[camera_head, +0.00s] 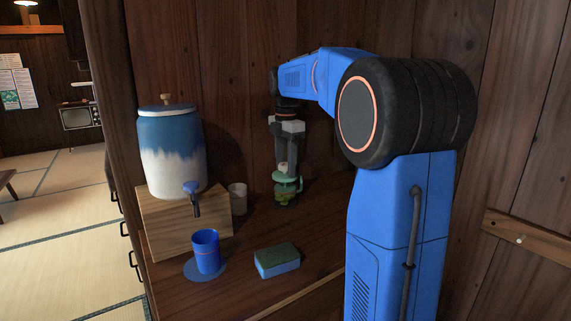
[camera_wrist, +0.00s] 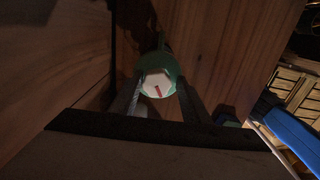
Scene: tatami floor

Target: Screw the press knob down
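The press (camera_head: 284,187) is a small green, see-through vessel with a green collar, standing on the wooden counter near the back wall. Its white knob (camera_wrist: 157,84) shows in the wrist view as a pale hexagon with a red mark, with the green press (camera_wrist: 160,61) around it. My gripper (camera_head: 285,165) points straight down over the press. In the wrist view the fingers of my gripper (camera_wrist: 159,88) stand on both sides of the knob. Whether they touch it cannot be told. The lower part of the press is hidden in the wrist view.
A blue-and-white jar (camera_head: 171,155) with a tap stands on a wooden box (camera_head: 165,222) at left. A grey cup (camera_head: 238,198), a blue cup (camera_head: 206,252) on a blue coaster (camera_head: 190,271), and a sponge (camera_head: 277,260) are on the counter. Walls close in behind.

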